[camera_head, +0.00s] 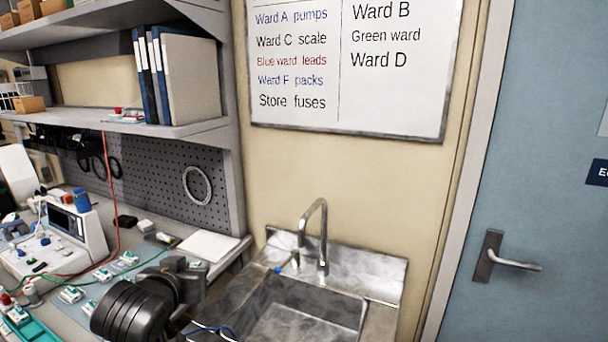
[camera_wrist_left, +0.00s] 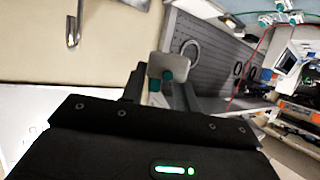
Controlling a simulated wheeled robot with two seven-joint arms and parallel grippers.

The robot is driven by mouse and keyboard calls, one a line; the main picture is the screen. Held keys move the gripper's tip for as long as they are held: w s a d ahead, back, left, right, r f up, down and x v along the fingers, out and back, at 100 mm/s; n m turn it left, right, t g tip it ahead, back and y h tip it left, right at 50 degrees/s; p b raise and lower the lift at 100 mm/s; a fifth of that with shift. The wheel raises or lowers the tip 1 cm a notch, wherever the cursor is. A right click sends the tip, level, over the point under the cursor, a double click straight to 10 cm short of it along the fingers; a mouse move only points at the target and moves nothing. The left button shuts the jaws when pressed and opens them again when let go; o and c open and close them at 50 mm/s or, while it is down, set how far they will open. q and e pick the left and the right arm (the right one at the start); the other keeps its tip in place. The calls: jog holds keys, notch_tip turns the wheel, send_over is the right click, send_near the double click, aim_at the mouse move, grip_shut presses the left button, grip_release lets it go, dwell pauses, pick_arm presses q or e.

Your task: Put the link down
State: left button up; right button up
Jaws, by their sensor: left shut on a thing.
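My left gripper (camera_head: 190,272) is a black shape over the bench's right end, near the sink. In the left wrist view, my left gripper (camera_wrist_left: 166,88) is shut on a small pale piece with teal-green parts, which I take to be the link (camera_wrist_left: 167,64). The fingers partly hide it, and its exact shape is unclear. In the head view I cannot clearly tell the held link from the small pieces behind it. My right gripper is not in view.
Several white-and-green pieces (camera_head: 71,294) lie on the cluttered bench beside a white instrument (camera_head: 70,232). A pale flat sheet (camera_head: 208,246) lies at the bench's back right. A metal sink (camera_head: 300,312) with a tap (camera_head: 322,235) stands right of the bench.

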pick_arm(q)
jog(key=shift+a, duration=0.1)
jog(key=r+p, duration=0.1)
jog(key=r, duration=0.1)
jog(key=w+a+r+p, duration=0.1)
jog(key=r, duration=0.1)
jog(key=r+p, duration=0.1)
jog(key=r, duration=0.2)
jog(key=shift+w+a, duration=0.15)
jog(key=shift+w, duration=0.25)
jog(key=w+a+r+n+g+y+p, duration=0.1)
jog(key=w+a+n+y+p, duration=0.2)
jog(key=w+a, duration=0.45)
jog(key=w+a+r+n+y+p, duration=0.2)
jog(key=w+a+p, duration=0.2)
jog(key=w+a, duration=0.4)
jog(key=w+a+f+n+g+y+p, duration=0.1)
jog(key=w+f+n+g+y+p, duration=0.15)
jog(key=f, duration=0.45)
jog(key=w+a+f+n+g+y+p, duration=0.1)
jog(key=w+a+f+n+y, duration=0.15)
jog(key=f, duration=0.45)
jog(key=s+f+n+g+y, duration=0.2)
jog(key=s+f+n+g, duration=0.1)
jog(key=s+f, duration=0.5)
jog(key=shift+s+f+g+y+p, duration=0.3)
jog(key=shift+s+f+g+p, duration=0.1)
jog(key=shift+f, duration=0.35)
